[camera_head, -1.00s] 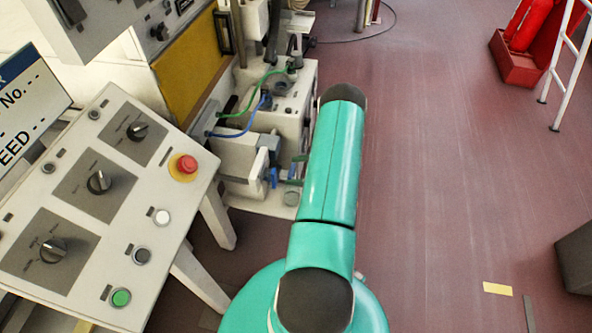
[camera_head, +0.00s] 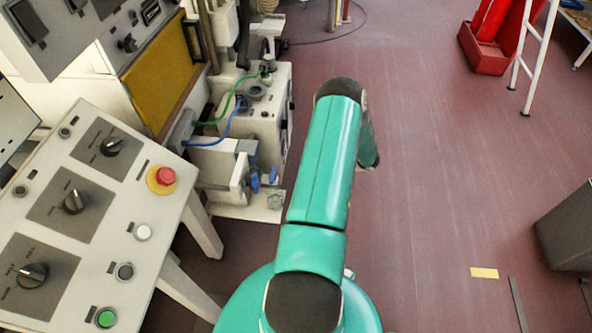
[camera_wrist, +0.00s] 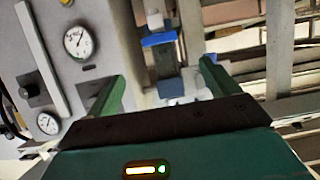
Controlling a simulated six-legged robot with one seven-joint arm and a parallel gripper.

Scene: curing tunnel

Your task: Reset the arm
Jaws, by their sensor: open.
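My arm (camera_head: 325,165) is teal with dark joints. In the head view it reaches forward over the floor, and its far part bends down to the right behind the dark elbow. My gripper is hidden in the head view. In the wrist view my gripper (camera_wrist: 160,85) shows two green fingers spread wide apart. It is open with nothing between the fingers. Beyond the fingers is a grey machine part with a blue piece (camera_wrist: 159,39), apart from the fingers as far as I can tell.
A control panel (camera_head: 95,215) with knobs and a red button (camera_head: 165,176) stands at left. A machine with green and blue hoses (camera_head: 245,130) is beside my arm. Two gauges (camera_wrist: 79,42) show in the wrist view. A dark box (camera_head: 570,232) stands right. The middle floor is clear.

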